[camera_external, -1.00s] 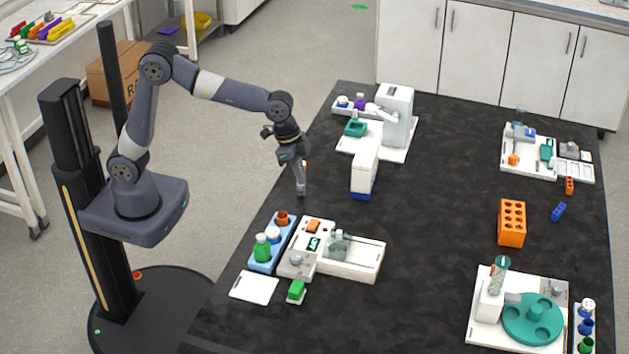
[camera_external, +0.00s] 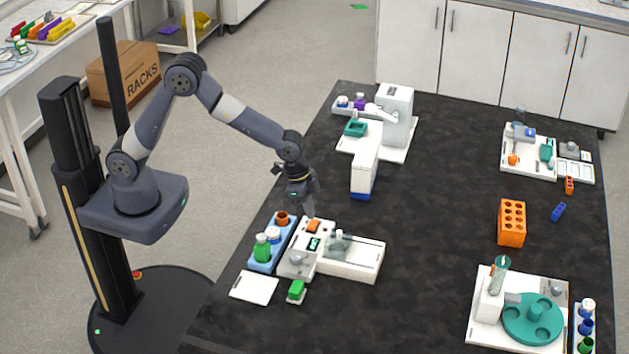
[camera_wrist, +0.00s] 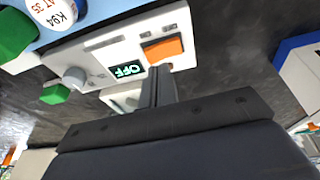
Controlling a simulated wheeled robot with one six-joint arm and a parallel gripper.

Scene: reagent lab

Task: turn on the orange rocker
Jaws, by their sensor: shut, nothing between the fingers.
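The orange rocker (camera_external: 313,226) is on the white panel of the device (camera_external: 350,262) near the table's left side. In the wrist view the rocker (camera_wrist: 163,49) shows clearly, beside a small display (camera_wrist: 127,70) that reads OFF. My gripper (camera_external: 308,212) is shut and empty, pointing down close to the rocker at the panel's far edge. In the wrist view its fingertips (camera_wrist: 159,72) appear right beside the rocker's edge. I cannot tell whether they touch it.
A blue rack (camera_external: 262,258) with bottles stands left of the device. A grey knob (camera_wrist: 75,77) and a green block (camera_external: 296,290) are at its near end. Another white machine (camera_external: 397,112) stands farther back. The table's middle is clear.

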